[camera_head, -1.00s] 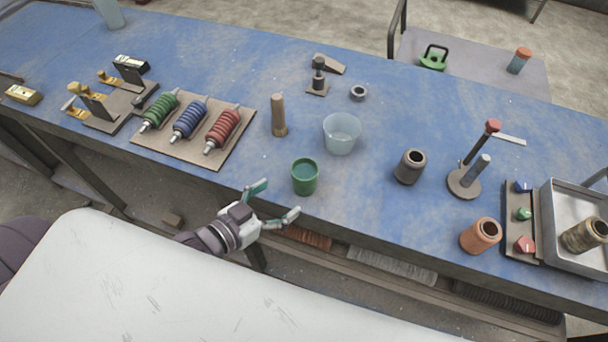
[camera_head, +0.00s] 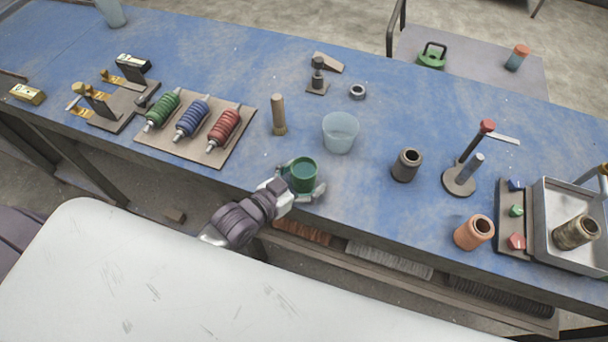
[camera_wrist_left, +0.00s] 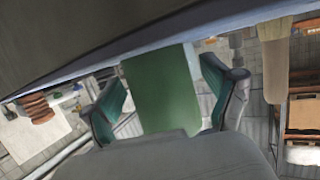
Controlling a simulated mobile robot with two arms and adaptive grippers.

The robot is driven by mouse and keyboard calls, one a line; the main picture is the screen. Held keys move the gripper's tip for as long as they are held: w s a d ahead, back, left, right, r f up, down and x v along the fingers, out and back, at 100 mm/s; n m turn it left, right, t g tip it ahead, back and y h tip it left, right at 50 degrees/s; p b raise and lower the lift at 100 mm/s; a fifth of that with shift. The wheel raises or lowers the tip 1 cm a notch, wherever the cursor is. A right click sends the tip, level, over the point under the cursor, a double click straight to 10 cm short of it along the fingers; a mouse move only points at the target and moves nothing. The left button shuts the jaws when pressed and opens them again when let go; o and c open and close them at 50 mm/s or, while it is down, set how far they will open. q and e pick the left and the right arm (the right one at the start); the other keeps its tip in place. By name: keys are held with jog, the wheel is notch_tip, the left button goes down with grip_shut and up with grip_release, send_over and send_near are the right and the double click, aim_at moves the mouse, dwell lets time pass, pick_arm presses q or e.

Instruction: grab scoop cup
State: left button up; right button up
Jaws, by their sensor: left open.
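The green cup (camera_head: 303,174) stands upright near the front edge of the blue bench. My left gripper (camera_head: 304,191) is open at the cup's near side, with its fingers on either side of the cup in the head view. In the left wrist view the green cup (camera_wrist_left: 160,88) fills the space between the two open fingers of my left gripper (camera_wrist_left: 163,97). I cannot tell whether the fingers touch the cup. My right gripper is not in view.
A translucent tub (camera_head: 340,133) stands just behind and right of the cup. A wooden-handled tool (camera_head: 278,115) stands behind it, left. A board with coloured coils (camera_head: 190,130) lies left. A dark jar (camera_head: 406,165) and an orange jar (camera_head: 474,232) stand right.

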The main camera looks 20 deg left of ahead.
pick_arm(q)
jog(key=c, duration=1.4)
jog(key=shift+r, duration=0.15)
